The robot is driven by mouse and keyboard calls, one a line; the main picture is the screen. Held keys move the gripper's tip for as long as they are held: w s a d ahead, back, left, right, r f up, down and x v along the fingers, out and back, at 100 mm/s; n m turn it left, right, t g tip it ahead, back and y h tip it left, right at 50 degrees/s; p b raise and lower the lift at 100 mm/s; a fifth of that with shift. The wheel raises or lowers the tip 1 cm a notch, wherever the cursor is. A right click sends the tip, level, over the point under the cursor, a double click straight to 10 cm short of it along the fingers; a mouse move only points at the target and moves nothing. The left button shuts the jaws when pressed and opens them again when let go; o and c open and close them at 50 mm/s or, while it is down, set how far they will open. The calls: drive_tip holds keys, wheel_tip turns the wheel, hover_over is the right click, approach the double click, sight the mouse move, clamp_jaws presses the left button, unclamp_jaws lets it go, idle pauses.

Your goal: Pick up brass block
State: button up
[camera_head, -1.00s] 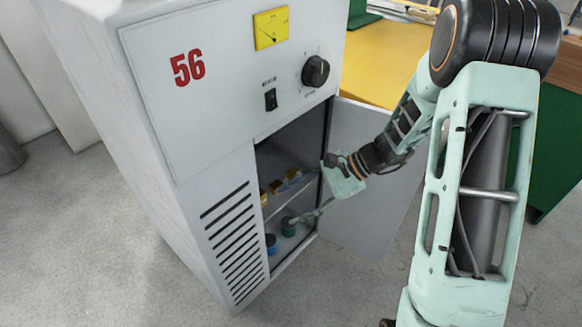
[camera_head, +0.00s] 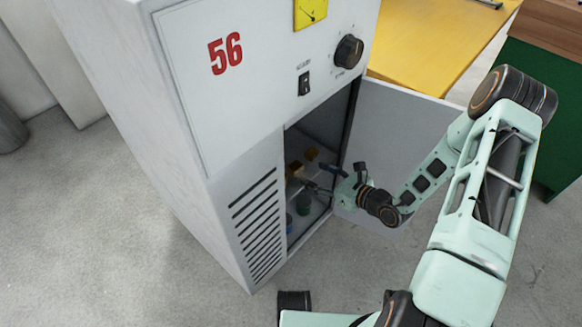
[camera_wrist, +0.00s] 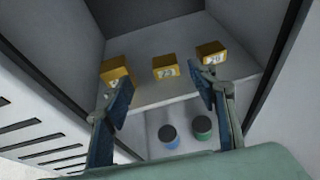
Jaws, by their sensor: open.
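Three small brass-coloured blocks with pale number labels sit in a row on the shelf inside the open cabinet. In the wrist view they are the left block (camera_wrist: 116,71), the middle block (camera_wrist: 165,66) and the right block (camera_wrist: 211,54). In the head view, brass blocks also show through the doorway (camera_head: 312,153). My gripper (camera_wrist: 163,93) is open and empty, its fingers spread at the shelf front. The middle block lies beyond the gap between the fingertips. In the head view my gripper (camera_head: 319,178) is at the cabinet opening.
The grey cabinet (camera_head: 205,140) has side walls close around the opening. Its door (camera_head: 405,125) is swung open on the right, behind my arm.

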sight(297, 166)
drive_tip(key=w+a+f+b, duration=0.1)
drive_tip(key=w+a+f, duration=0.2)
drive_tip(key=shift+a+f+b, duration=0.2)
drive_tip(key=shift+b, duration=0.1)
drive_tip(key=b+x, duration=0.1)
drive_tip(key=x, duration=0.1)
drive_tip(key=b+x, duration=0.1)
drive_tip(key=x, duration=0.2)
drive_tip(key=shift+w, duration=0.45)
drive_tip(key=shift+r, duration=0.2)
clamp_jaws()
